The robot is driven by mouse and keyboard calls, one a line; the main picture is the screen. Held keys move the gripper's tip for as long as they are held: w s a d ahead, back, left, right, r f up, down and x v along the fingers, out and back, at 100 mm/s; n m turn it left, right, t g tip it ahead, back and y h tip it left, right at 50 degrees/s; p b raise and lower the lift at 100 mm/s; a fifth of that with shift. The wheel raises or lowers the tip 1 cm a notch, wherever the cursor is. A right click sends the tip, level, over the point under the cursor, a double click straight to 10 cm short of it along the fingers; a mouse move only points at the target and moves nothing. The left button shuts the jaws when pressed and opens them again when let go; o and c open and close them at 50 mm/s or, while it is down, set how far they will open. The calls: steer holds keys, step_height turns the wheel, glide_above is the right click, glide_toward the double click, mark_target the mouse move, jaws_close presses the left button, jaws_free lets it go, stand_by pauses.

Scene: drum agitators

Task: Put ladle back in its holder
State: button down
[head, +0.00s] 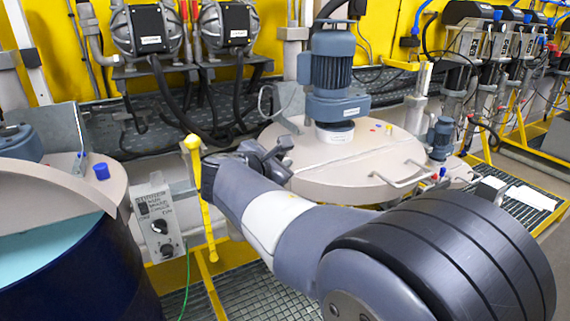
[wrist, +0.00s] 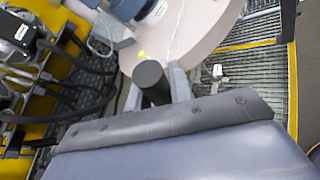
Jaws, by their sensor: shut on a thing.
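My gripper (head: 268,160) is at the end of my arm, over the near left edge of the beige drum lid (head: 335,155). In the wrist view my gripper (wrist: 152,88) has its two grey fingers either side of a dark round-ended cylinder, which I take to be the handle of the ladle (wrist: 150,76). The fingers are shut on it. The ladle's bowl is hidden in both views. I cannot make out the ladle's holder for certain. A thin yellow rod with a knobbed top (head: 208,215) stands nearly upright left of my wrist.
A blue motor (head: 332,75) stands on the lid, which has a bent handle (head: 400,180). A control box (head: 160,215) and an open dark blue drum (head: 75,270) are at the left. Pumps (head: 229,25) with black hoses hang behind. Floor grating (head: 245,270) lies below.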

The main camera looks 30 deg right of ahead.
steer(key=w+f+p, duration=0.1)
steer(key=w+f, duration=0.1)
steer(key=w, duration=1.1)
step_height(320, 180, down, 7)
steer(key=b, duration=0.5)
steer(key=shift+f, duration=0.2)
steer(key=shift+f+b, duration=0.15)
steer(key=shift+b, duration=0.25)
steer(key=shift+f+b, duration=0.9)
steer(key=shift+f, duration=0.25)
steer(key=c, duration=1.2)
jaws_free()
steer(key=shift+s, duration=0.1)
